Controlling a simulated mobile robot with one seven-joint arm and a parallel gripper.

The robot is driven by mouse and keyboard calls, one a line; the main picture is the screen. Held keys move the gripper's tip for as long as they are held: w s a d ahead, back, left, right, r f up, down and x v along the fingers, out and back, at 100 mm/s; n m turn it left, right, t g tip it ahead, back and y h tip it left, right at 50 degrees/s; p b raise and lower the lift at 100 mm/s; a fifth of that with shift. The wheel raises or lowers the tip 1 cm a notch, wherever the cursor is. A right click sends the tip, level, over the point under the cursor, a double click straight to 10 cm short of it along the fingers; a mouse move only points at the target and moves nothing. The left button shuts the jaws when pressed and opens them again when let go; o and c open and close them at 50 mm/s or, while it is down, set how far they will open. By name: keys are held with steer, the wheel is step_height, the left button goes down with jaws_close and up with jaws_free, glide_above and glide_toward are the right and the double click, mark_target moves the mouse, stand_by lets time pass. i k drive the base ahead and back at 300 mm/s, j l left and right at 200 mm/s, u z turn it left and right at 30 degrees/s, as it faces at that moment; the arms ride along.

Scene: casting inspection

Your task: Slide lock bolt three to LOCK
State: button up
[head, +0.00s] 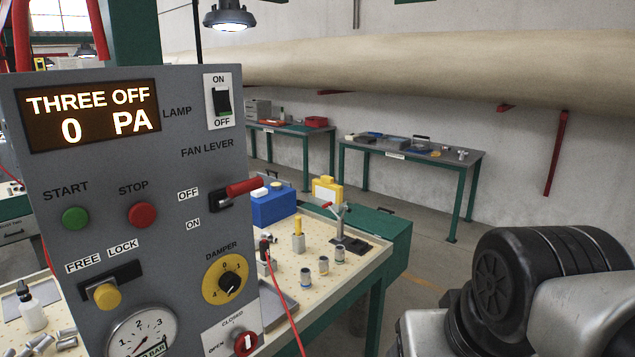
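The grey control panel (155,230) fills the left of the head view. Its lock bolt (107,295) has a yellow knob in a short dark slot (128,280), below the words FREE and LOCK. The knob sits at the left part of the slot, under FREE, and the right part is empty. The display (88,112) reads THREE OFF, 0 PA. My gripper is not in view; only dark and grey links of my arm show at the lower right, apart from the panel.
The panel also carries START (75,218) and STOP (142,214) buttons, a red fan lever (243,187) sticking out at OFF, a damper dial (228,282) and a gauge (143,335). A red cable hangs at its right edge. A bench (345,262) with small parts stands behind.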

mark_target(105, 292)
steer(key=j+u, duration=0.1)
steer(key=u, duration=0.3)
steer(key=j+u, duration=0.1)
steer(key=u, duration=0.25)
steer(key=j+u, duration=0.1)
steer(key=u, duration=0.3)
steer(key=k+j, duration=0.05)
